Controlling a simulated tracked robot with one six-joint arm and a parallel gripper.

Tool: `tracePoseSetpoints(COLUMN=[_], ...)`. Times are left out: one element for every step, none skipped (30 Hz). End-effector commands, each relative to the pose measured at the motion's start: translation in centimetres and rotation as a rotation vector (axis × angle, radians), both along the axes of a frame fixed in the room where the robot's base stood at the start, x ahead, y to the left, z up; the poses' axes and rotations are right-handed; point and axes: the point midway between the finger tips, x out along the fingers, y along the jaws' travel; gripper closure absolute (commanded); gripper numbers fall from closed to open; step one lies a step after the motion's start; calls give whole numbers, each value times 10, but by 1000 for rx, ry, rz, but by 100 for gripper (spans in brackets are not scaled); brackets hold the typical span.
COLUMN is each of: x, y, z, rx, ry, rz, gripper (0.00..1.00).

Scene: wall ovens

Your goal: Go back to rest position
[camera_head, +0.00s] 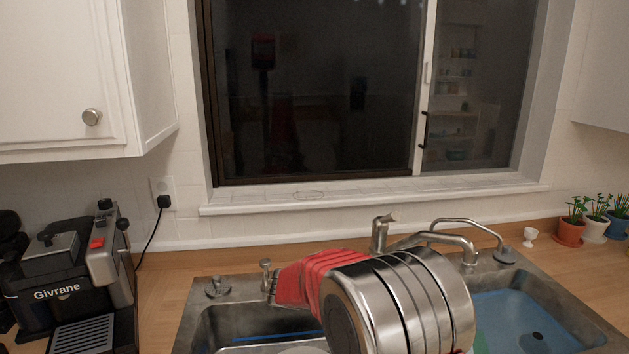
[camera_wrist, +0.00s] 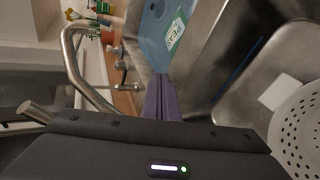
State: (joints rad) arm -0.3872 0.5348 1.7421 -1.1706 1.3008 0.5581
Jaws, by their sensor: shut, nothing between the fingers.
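My gripper (camera_wrist: 162,98) shows in the wrist view as a dark body with two purple fingers pressed together, with nothing between them. It is over the sink, near the curved metal faucet (camera_wrist: 73,55). In the head view the gripper itself is hidden; a large shiny metal arm part of mine stands in front of the sink.
A white colander (camera_wrist: 297,125) and a pale block (camera_wrist: 279,91) lie in the other bowl. A coffee machine (camera_head: 66,292) stands left; potted plants (camera_head: 570,232) stand right.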

Motion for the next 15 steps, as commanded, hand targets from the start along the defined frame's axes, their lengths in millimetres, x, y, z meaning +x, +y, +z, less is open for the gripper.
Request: tracePoseSetpoints(x=[-14, -22, -32, -40, -47, -57, -65, -72, -82, -89, -96, -105, -111, -118, -127], y=[-4, -6, -8, -9, -10, -11, -12, -12, -13, -13, -12, -12, -12, -12, -11], z=[0, -1, -3, -3, -4, -5, -5, -6, -6, -6, -6, -6, -5, -5, -4], rx=[41, 66, 99, 125, 149, 183, 208, 233, 265, 290, 314, 347, 371, 394, 426], ry=[28, 49, 73, 88, 104, 123, 134, 147, 159, 168, 176, 185, 190, 196, 202], rz=[-12, -17, -24, -28, -32, -38, -42, -47, -51, -54, -56, -59, -61, -64, -66], gripper=[100, 100, 100, 100, 100, 100, 100, 100, 100, 100, 100, 100, 100, 100, 100])
